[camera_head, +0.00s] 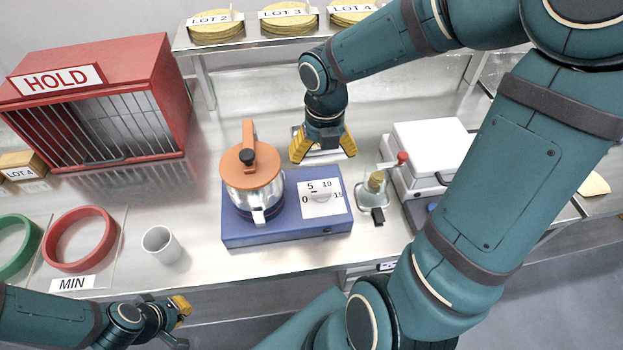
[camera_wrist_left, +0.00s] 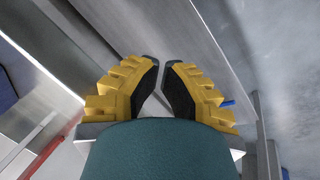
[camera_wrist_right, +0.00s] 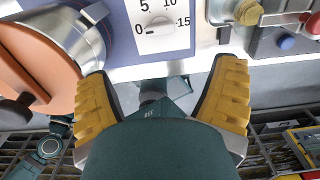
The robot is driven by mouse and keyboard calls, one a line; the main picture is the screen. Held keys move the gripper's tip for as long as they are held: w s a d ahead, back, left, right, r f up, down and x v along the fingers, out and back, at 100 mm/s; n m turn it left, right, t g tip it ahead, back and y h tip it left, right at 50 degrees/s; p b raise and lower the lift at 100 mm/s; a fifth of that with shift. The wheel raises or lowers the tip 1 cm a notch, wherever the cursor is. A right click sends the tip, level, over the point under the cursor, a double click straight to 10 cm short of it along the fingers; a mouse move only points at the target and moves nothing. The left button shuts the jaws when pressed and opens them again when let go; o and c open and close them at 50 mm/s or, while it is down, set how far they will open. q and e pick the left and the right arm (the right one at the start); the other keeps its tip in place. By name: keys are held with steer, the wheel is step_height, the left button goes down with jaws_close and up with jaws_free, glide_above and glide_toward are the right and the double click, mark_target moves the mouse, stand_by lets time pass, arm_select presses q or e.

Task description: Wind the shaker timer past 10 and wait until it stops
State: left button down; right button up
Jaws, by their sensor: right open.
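The shaker (camera_head: 240,236) is a blue box with a clear vessel (camera_head: 250,194) under an orange lid (camera_head: 252,165) on its left side. Its white timer plate (camera_head: 333,207) reads 0, 5, 10 and 15 around a pale knob. A short dark mark lies beside the 0; the plate also shows in the right wrist view (camera_wrist_right: 178,42). My right gripper (camera_head: 324,150) is open and empty, above and behind the timer in the head view, not touching it. My left gripper (camera_head: 182,309) is low at the front left, empty, its fingertips close together (camera_wrist_left: 161,66).
A small glass device with a red knob (camera_head: 402,157) and a white-topped unit (camera_head: 430,145) stand right of the shaker. A white cup (camera_head: 161,244), red ring (camera_head: 52,262) and green ring (camera_head: 30,233) are left. A red HOLD cage (camera_head: 175,90) stands behind.

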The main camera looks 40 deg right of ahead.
mark_target(321, 191)
step_height(321, 191, down, 14)
steer(key=b, duration=0.4)
steer(key=shift+r+b, duration=0.15)
steer(key=shift+b, duration=0.15)
steer(key=c, duration=1.2)
